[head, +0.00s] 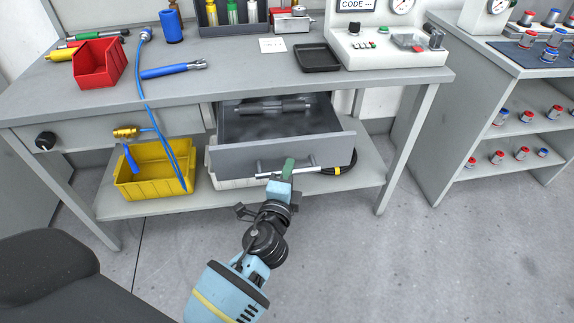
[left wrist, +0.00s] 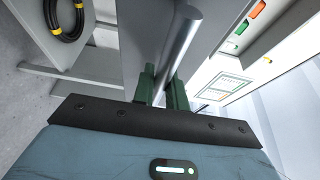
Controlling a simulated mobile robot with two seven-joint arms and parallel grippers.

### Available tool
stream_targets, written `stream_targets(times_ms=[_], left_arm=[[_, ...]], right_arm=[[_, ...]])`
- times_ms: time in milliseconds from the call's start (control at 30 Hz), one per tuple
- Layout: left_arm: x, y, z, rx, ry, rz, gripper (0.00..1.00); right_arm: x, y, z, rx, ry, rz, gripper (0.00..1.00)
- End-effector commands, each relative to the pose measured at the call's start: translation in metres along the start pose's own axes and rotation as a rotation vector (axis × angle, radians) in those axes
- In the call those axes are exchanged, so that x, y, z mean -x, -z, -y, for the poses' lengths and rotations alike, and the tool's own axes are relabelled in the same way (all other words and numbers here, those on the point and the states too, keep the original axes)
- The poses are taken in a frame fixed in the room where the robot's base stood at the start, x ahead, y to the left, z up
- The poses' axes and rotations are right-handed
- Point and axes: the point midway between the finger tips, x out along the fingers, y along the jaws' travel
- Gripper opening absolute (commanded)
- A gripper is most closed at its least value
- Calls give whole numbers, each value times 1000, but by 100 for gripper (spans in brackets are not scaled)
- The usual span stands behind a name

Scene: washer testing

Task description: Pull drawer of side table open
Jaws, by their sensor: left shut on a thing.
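The side table (head: 225,90) is a grey workbench with a lower shelf. Its grey drawer (head: 240,157) is pulled out toward me, and dark tools (head: 270,106) show at the back inside. A silver bar handle (head: 300,168) runs along the drawer front. My left gripper (head: 286,170) is at the handle, its green fingers shut on the bar. In the left wrist view the fingers (left wrist: 162,88) stand on either side of the handle (left wrist: 183,40). My right gripper is in neither view.
A yellow bin (head: 150,182) stands on the lower shelf, with a blue hose hanging in front. A black coiled cable (head: 347,165) is right of the handle. Grey shelving (head: 490,120) with several small parts stands at the right. The floor before the bench is clear.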

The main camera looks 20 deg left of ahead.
Motion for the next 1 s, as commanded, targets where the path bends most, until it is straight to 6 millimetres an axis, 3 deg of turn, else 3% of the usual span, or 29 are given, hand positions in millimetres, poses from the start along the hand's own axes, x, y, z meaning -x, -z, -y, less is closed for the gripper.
stream_targets(times_ms=[233,633,667,800,1000], left_arm=[[12,5,0,0,0,0,0],[12,5,0,-1,0,0,0],[12,5,0,0,0,0,18],[12,5,0,0,1,0,36],[12,5,0,0,1,0,36]], right_arm=[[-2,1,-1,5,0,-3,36],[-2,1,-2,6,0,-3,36],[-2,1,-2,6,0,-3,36],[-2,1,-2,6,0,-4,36],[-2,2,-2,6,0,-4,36]])
